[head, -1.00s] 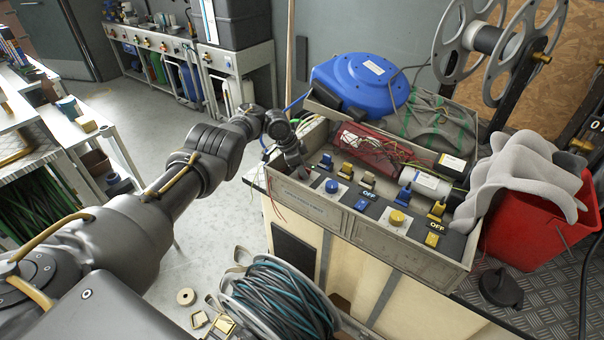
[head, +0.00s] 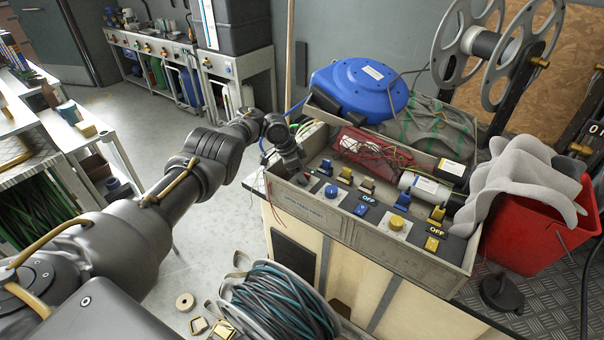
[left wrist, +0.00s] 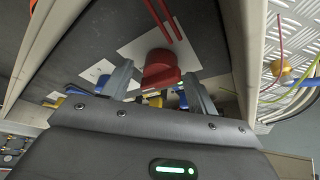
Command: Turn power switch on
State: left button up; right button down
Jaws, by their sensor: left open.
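A red knob-like switch (left wrist: 160,68) on a pale plate (left wrist: 150,42) shows in the left wrist view. My left gripper (left wrist: 160,80) is open, with one finger on each side of the switch; I cannot tell whether they touch it. In the head view my left gripper (head: 301,172) reaches down over the left end of the grey control box (head: 345,226) and hides the red switch. Further right on the panel are a blue button (head: 331,191), a yellow button (head: 396,222) and switches with "OFF" labels (head: 436,231). My right gripper is not in view.
A blue hose reel (head: 360,86) and a red tray with wires (head: 368,150) lie behind the switches. A white cylinder (head: 425,187) and a grey cloth over a red bucket (head: 535,232) are at right.

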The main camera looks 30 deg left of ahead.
pick_arm(q)
jog(key=p+v, duration=0.4)
jog(key=v, duration=0.6)
jog(key=shift+p, duration=0.4)
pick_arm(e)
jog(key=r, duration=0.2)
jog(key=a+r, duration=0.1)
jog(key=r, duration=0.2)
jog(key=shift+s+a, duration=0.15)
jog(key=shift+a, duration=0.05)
pick_arm(q)
jog(key=shift+s, duration=0.1)
jog(key=shift+d, duration=0.15)
